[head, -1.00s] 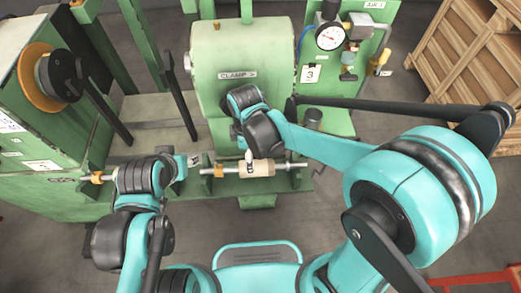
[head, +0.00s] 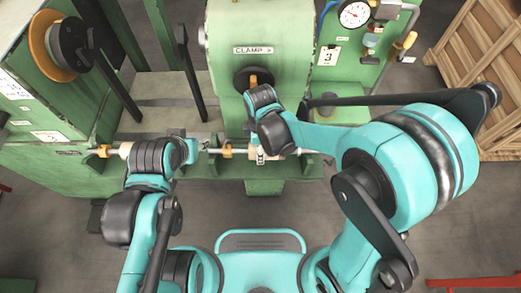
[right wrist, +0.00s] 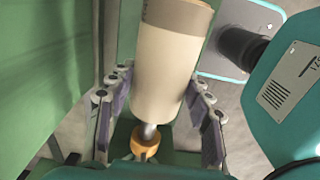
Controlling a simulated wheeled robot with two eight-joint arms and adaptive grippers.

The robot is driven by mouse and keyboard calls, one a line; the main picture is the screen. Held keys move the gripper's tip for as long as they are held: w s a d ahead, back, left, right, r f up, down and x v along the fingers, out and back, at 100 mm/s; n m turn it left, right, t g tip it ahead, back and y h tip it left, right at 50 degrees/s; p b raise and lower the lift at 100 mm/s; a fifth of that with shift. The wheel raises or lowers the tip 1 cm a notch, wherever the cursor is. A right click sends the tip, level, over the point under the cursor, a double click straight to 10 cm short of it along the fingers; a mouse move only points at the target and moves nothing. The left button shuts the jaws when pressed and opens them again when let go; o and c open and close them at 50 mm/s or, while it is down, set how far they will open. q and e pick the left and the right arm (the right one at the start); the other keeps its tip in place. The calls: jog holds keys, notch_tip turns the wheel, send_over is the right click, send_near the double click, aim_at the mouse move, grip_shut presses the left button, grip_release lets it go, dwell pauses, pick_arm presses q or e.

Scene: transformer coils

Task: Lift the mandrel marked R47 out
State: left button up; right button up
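A beige cylindrical mandrel (head: 272,155) lies level on a metal rod at the front of the green machine. In the right wrist view the mandrel (right wrist: 168,65) lies between the two fingers of my right gripper (right wrist: 158,105). The fingers are spread, with gaps on both sides. In the head view my right arm's wrist partly covers the mandrel. My left gripper (head: 200,147) is beside the rod, left of the mandrel; its fingers are too small and hidden to read.
An orange collar (head: 227,150) sits on the rod left of the mandrel. Another beige piece (head: 126,150) and orange collar (head: 103,151) are farther left. The green clamp housing (head: 255,75) stands close behind. A wooden crate (head: 482,60) is at right.

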grip_shut()
